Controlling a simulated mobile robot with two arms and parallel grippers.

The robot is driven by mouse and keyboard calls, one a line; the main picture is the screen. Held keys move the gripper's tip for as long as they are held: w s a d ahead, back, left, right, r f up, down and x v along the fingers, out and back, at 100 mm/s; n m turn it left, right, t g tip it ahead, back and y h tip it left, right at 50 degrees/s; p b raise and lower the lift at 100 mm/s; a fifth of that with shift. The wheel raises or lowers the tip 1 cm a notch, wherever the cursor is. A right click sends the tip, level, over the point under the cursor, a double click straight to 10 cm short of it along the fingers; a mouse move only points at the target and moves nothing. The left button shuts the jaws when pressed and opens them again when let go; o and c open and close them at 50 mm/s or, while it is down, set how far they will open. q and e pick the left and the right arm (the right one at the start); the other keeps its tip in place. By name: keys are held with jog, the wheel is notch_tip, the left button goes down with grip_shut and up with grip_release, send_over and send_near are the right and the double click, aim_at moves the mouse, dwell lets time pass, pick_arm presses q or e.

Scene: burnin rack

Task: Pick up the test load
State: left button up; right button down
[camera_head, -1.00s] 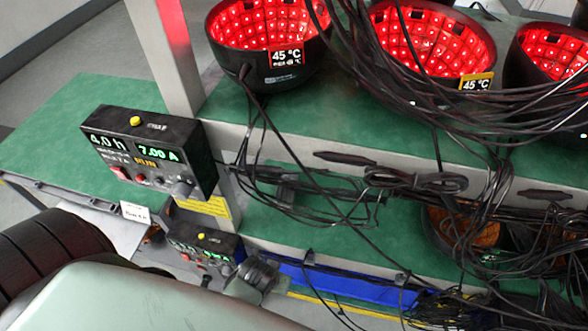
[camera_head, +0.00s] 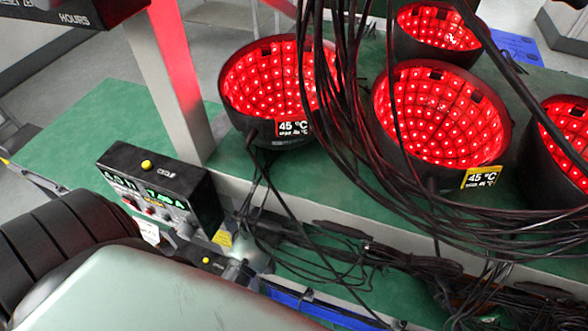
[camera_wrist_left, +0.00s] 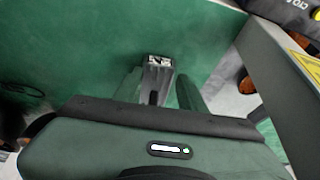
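No thing in view is plainly marked as the test load. A black box with green digits and a yellow button (camera_head: 160,190) stands by the grey post; part of a black box with a yellow knob also shows in the left wrist view (camera_wrist_left: 296,10). In that view my left gripper (camera_wrist_left: 160,85) has its two green fingers apart over a green surface. A small grey piece with a metallic end (camera_wrist_left: 158,72) shows between them; I cannot tell whether they touch it. My pale green arm part hides the lower left of the head view. My right gripper is not in view.
Several black bowl-shaped lamps lit red, such as this one (camera_head: 440,115), stand on the green shelf. Dark cables (camera_head: 340,150) hang in front of them and tangle below. A grey post (camera_head: 170,90) rises beside the box. The green surface at left (camera_head: 85,140) is clear.

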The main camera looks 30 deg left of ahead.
pick_arm(q)
jog(key=w, duration=0.2)
jog(key=shift+w+a, duration=0.3)
jog(key=shift+a, duration=0.1)
jog(key=w+p, duration=0.1)
jog(key=w+a, duration=0.1)
jog(key=w, duration=0.1)
jog(key=w+p, duration=0.1)
jog(key=shift+w+a+f+p, duration=0.3)
jog(key=shift+w+f+p, duration=0.05)
jog(key=shift+w, duration=0.05)
jog(key=shift+w+f, duration=0.1)
jog(key=shift+f, duration=0.2)
jog(key=shift+c, duration=0.7)
grip_shut()
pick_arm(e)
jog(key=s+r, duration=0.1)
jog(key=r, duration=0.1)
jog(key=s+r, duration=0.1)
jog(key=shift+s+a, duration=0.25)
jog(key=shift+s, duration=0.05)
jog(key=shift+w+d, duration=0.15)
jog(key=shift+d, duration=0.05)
pick_arm(q)
jog(key=shift+r, duration=0.1)
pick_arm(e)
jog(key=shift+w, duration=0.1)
